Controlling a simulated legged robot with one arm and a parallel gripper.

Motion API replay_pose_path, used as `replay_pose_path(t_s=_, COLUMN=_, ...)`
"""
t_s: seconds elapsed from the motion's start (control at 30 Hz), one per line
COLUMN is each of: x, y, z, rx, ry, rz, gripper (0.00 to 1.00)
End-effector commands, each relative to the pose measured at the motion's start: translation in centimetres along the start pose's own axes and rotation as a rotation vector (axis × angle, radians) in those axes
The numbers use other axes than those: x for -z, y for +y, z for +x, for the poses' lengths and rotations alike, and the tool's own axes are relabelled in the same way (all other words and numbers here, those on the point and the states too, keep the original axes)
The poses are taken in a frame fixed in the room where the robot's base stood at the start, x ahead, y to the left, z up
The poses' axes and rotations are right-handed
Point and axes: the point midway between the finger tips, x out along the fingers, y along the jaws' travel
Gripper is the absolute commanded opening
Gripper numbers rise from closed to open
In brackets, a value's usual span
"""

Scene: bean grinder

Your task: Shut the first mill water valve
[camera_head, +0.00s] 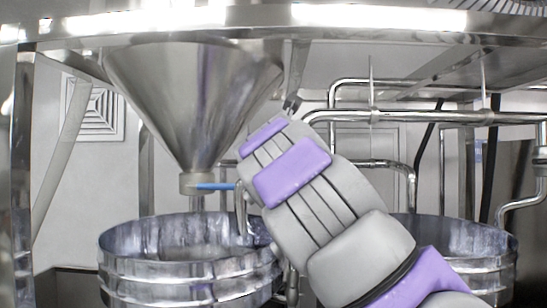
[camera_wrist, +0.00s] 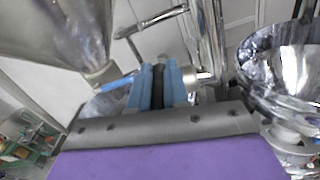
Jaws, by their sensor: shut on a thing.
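A blue valve handle (camera_head: 215,186) sticks out to the right, about level, from the outlet (camera_head: 190,184) under a steel funnel hopper (camera_head: 190,90). My gripper (camera_head: 243,207) is at the right end of this handle, at the tip of my purple and grey arm. In the wrist view the handle (camera_wrist: 116,84) runs from the hopper outlet (camera_wrist: 102,76) to my gripper (camera_wrist: 160,85), whose bluish fingers are close together. My gripper is shut on the handle's end, though the grip itself is mostly hidden. No label shows whether this is the first mill water valve.
A steel drum (camera_head: 185,260) stands under the hopper and another drum (camera_head: 470,250) is at the right, partly behind my arm. Steel pipes (camera_head: 430,117) run behind and right of my arm. A steel beam (camera_head: 300,25) crosses above. A steel bowl (camera_wrist: 285,65) is at the wrist view's right.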

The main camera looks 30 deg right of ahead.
Motion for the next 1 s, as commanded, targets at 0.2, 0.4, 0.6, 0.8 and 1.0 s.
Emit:
replay_pose_path(t_s=0.2, x=-0.1, y=0.0, z=-0.1, rx=-0.003, ry=0.000, rz=0.001, gripper=0.00)
replay_pose_path(t_s=0.4, x=0.0, y=-0.1, z=0.0, rx=-0.003, ry=0.001, rz=0.002, gripper=0.22)
replay_pose_path(t_s=0.6, x=0.2, y=-0.2, z=0.7, rx=-0.001, ry=0.006, rz=0.002, gripper=0.41)
replay_pose_path(t_s=0.8, x=0.2, y=-0.4, z=0.9, rx=0.000, ry=0.008, rz=0.003, gripper=0.41)
replay_pose_path(t_s=1.0, x=0.2, y=-0.3, z=-0.1, rx=-0.003, ry=0.006, rz=0.002, gripper=0.41)
